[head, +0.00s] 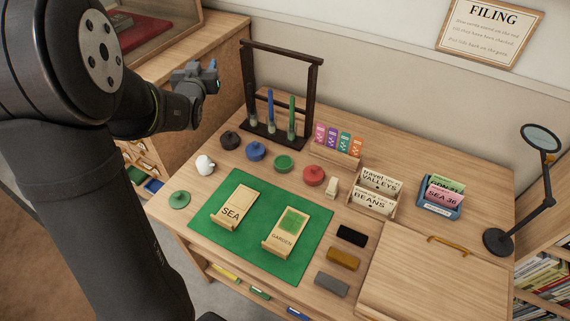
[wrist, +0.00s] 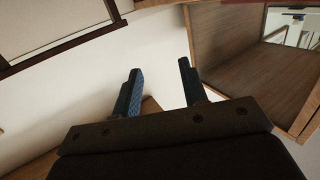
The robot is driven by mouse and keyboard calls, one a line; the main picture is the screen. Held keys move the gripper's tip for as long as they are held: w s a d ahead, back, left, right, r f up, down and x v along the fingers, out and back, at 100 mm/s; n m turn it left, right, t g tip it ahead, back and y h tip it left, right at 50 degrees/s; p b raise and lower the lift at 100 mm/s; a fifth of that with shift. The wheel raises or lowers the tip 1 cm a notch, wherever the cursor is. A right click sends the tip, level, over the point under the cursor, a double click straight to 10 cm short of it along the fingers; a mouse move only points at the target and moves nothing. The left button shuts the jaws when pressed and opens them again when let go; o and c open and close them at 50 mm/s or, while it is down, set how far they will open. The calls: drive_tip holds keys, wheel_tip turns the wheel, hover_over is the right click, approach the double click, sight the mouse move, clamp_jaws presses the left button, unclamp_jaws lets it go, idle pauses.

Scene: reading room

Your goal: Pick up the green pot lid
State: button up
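The green pot lid (head: 180,199), a small flat disc with a knob, lies on the desk at the left, just beside the green mat's left edge. The green pot (head: 284,163) stands in a row with the black pot (head: 230,139), blue pot (head: 255,151) and red pot (head: 313,175). My gripper (head: 213,77) is high above the desk's back left, well away from the lid. In the wrist view my gripper (wrist: 160,68) has its two fingers apart with nothing between them. The lid is not in the wrist view.
A small white object (head: 205,167) stands close behind the lid. The green mat (head: 302,205) holds two wooden boards marked SEA and GARDEN. A dark rack (head: 310,90) with colored sticks stands at the back.

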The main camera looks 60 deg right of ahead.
idle(0.3)
drive_tip(key=o, duration=1.1)
drive_tip(key=shift+c, duration=0.2)
drive_tip(key=m+g+y, duration=0.1)
drive_tip(key=g+y, duration=0.7)
drive_tip(key=y, duration=0.7)
hover_over(176, 194)
wheel_tip(176, 194, down, 14)
wheel_tip(176, 194, down, 17)
drive_tip(key=shift+d+f, duration=0.1)
drive_tip(key=shift+f, duration=0.1)
